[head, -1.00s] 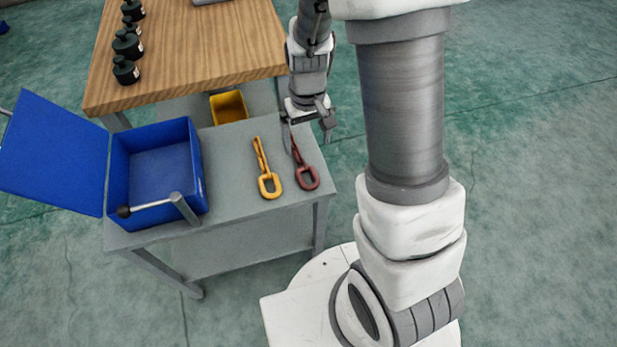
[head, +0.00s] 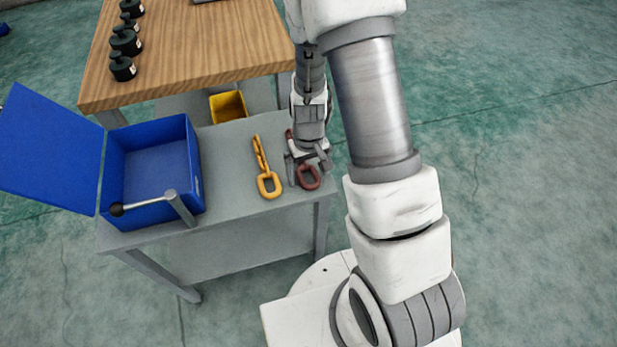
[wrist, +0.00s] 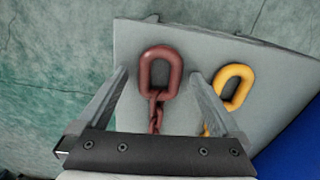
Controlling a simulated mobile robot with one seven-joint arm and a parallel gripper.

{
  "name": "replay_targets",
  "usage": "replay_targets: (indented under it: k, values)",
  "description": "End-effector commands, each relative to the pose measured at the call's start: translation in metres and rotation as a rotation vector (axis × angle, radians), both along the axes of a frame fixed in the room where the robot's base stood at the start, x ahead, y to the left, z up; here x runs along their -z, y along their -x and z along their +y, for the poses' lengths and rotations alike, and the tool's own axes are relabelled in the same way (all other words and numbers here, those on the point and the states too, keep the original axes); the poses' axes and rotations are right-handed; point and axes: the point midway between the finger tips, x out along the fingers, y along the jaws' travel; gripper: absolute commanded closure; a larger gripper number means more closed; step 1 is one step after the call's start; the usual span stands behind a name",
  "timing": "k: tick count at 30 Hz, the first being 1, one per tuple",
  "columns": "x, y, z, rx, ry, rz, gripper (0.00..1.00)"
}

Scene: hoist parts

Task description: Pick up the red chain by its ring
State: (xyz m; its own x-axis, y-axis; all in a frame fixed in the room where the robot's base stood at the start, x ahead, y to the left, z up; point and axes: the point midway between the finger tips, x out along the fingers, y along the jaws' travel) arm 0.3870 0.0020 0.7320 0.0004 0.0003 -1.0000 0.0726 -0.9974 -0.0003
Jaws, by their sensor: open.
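The red chain lies on the grey table near its right edge. Its ring (head: 309,177) shows just below my gripper (head: 308,178) in the head view, and most of its links are hidden behind the gripper there. In the wrist view the red ring (wrist: 161,54) lies ahead, between the lines of the two open fingers (wrist: 158,75), with a few links (wrist: 155,112) running back toward the gripper's palm. My gripper is open and empty, above the chain. I cannot tell its exact height over the ring.
A yellow chain (head: 268,184) lies left of the red one, close to one finger in the wrist view. An open blue box (head: 196,172) with a lever (head: 145,204) stands at the left of the grey table (head: 228,175). A wooden table (head: 190,50) with black weights (head: 125,42) stands behind.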

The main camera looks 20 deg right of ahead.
Motion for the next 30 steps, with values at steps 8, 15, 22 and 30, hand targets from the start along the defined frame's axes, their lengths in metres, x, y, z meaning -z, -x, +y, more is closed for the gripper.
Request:
replay_targets:
  k: [8,15,22,30]
  values:
    - [-0.0005,-0.0001,0.0000,0.000,0.000,0.000,0.18]
    - [-0.0006,-0.0001,0.0001,0.000,0.000,0.000,0.61]
    - [-0.0006,0.0000,0.0001,-0.001,0.000,0.000,1.00]
    - [-0.0010,-0.0003,0.0001,-0.001,0.000,0.000,1.00]
